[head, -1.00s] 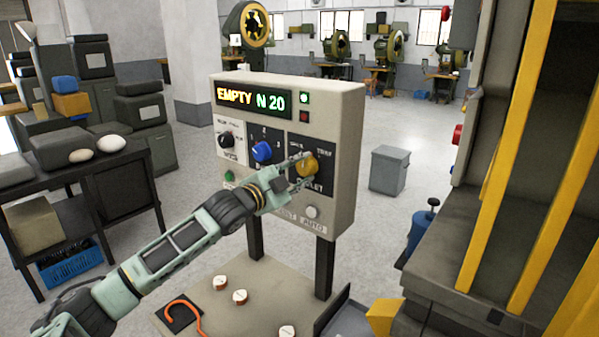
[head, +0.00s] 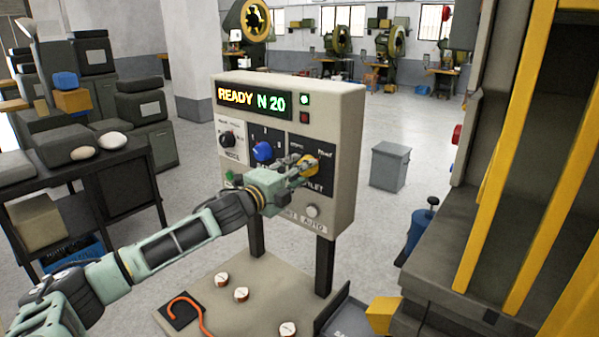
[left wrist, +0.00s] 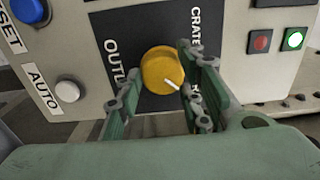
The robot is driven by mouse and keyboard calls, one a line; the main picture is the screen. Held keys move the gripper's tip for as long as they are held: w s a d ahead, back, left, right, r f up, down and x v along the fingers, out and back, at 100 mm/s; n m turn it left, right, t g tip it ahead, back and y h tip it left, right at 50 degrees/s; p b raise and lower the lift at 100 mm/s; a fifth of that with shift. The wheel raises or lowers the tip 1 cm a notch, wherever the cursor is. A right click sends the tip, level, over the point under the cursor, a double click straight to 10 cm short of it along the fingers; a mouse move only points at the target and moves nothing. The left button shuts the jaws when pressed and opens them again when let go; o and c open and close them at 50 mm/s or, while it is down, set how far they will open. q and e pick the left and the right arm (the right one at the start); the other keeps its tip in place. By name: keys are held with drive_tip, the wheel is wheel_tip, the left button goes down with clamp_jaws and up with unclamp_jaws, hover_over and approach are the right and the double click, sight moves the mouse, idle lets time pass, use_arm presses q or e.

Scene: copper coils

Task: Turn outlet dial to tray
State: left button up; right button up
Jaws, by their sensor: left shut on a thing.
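The yellow outlet dial (head: 309,165) is on the right part of a beige control box (head: 345,110). My left gripper (head: 293,166) reaches it from the left. In the left wrist view the dial (left wrist: 160,68) sits between the two fingers of my left gripper (left wrist: 160,100), which is shut on it. The dial's white mark points to the lower right in that view. "CRATE" is legible beside the dial; a finger hides other lettering. The box's display (head: 252,101) reads "READY N 20" and a green lamp (head: 304,99) is lit. My right gripper is not in view.
A blue dial (head: 262,151) and a black dial (head: 228,139) sit left of the yellow one. White button (head: 312,211) is below it. Yellow bars (head: 535,160) rise at right.

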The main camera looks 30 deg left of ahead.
use_arm(q)
drive_tip(key=shift+f, duration=0.5)
drive_tip(key=shift+c, duration=0.2)
drive_tip(key=o, duration=1)
drive_tip(key=shift+o, duration=0.3)
drive_tip(key=shift+r, duration=0.1)
drive_tip(key=shift+r, duration=0.1)
drive_tip(key=shift+s, duration=0.1)
drive_tip(key=s, duration=1.1)
drive_tip(key=shift+s+a, duration=0.4)
drive_tip(key=shift+a, duration=0.05)
